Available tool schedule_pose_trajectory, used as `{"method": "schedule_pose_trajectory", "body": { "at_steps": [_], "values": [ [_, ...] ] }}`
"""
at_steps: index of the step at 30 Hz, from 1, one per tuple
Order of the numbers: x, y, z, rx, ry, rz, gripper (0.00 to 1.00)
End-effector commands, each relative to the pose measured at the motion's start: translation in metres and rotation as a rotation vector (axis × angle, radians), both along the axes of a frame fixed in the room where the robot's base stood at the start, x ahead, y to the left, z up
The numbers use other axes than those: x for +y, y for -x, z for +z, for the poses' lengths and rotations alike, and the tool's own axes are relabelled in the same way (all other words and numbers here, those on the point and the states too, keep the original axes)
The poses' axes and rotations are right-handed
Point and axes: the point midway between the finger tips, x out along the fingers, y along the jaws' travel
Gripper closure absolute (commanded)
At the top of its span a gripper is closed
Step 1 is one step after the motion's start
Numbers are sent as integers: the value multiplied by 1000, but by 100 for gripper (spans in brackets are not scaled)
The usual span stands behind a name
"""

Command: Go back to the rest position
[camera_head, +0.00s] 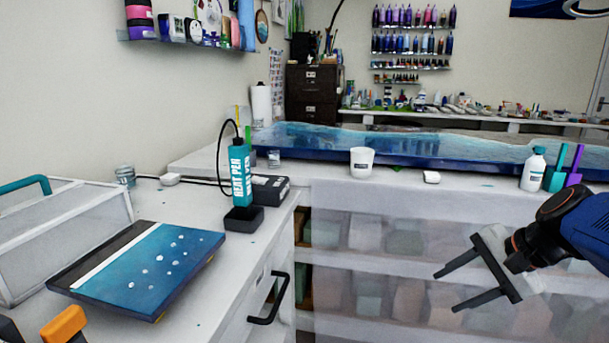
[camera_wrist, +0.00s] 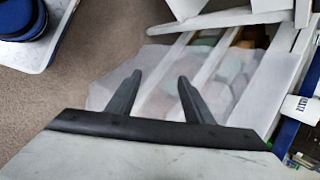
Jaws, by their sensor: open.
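My gripper (camera_head: 447,288) is at the right of the head view, in the air in front of the white shelving under the back counter. Its two dark fingers point left and stand apart, with nothing between them. In the wrist view my gripper (camera_wrist: 155,85) also shows open and empty, with the shelf front and brown floor beyond it. The fingers touch nothing that I can see.
A teal heat pen (camera_head: 241,178) stands in a dark holder on the left counter. A blue resin board (camera_head: 150,262) lies nearer. A white cup (camera_head: 361,162), a white bottle (camera_head: 534,170) and a long blue resin slab (camera_head: 420,150) are on the back counter. A black drawer handle (camera_head: 270,302) sticks out.

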Motion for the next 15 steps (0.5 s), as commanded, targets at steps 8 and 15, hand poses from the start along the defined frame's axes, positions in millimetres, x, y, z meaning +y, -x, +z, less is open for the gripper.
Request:
{"method": "schedule_pose_trajectory", "body": {
  "at_steps": [8, 15],
  "values": [
    [26, 55, -30, -64, 338, 384, 53],
    [26, 90, -48, -144, 619, 709, 53]
  ]
}}
